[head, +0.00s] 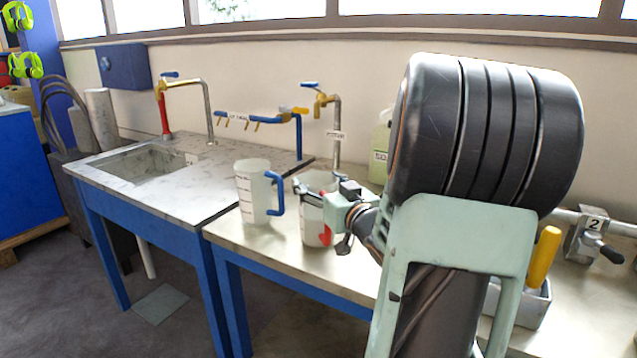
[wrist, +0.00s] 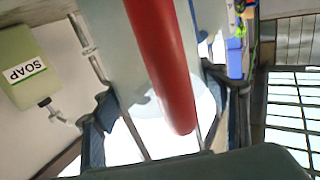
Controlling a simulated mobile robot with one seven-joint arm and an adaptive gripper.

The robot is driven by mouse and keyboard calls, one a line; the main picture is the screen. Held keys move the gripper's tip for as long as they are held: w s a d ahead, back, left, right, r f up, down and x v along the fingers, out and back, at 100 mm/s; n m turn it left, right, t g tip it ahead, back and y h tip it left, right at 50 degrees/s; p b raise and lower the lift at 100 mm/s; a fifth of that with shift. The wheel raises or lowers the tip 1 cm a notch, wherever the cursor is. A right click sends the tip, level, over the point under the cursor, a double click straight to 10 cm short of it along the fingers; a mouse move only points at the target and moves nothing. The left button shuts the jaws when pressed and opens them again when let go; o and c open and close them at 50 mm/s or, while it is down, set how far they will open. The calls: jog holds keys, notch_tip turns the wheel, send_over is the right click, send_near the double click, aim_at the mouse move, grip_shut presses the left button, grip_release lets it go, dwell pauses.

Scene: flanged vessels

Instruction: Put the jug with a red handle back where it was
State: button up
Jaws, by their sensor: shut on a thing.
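The jug with the red handle (head: 314,222) is white and translucent, and it looks upright at the beige bench top, right of the other jug. I cannot tell whether its base touches the bench. My gripper (head: 322,191) is shut on its upper body, one finger on each side. Part of the jug is hidden behind my gripper and arm. In the wrist view the red handle (wrist: 165,65) runs down the middle, between my two fingers. A similar jug with a blue handle (head: 256,192) stands close on the left, apart from it.
A sink (head: 150,163) in a marble-look counter (head: 110,158) is at the left. Taps (head: 334,125) stand along the wall behind the jugs. A soap bottle (head: 381,150) stands behind, also in the wrist view (wrist: 28,68). A grey tray (head: 530,312) with a yellow-handled tool (head: 543,258) is at the right.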

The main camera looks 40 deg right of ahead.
jog(key=shift+f, duration=0.1)
jog(key=o, duration=2.2)
jog(key=shift+c, duration=0.2)
jog(key=shift+s+f, duration=0.1)
jog(key=shift+f, duration=0.05)
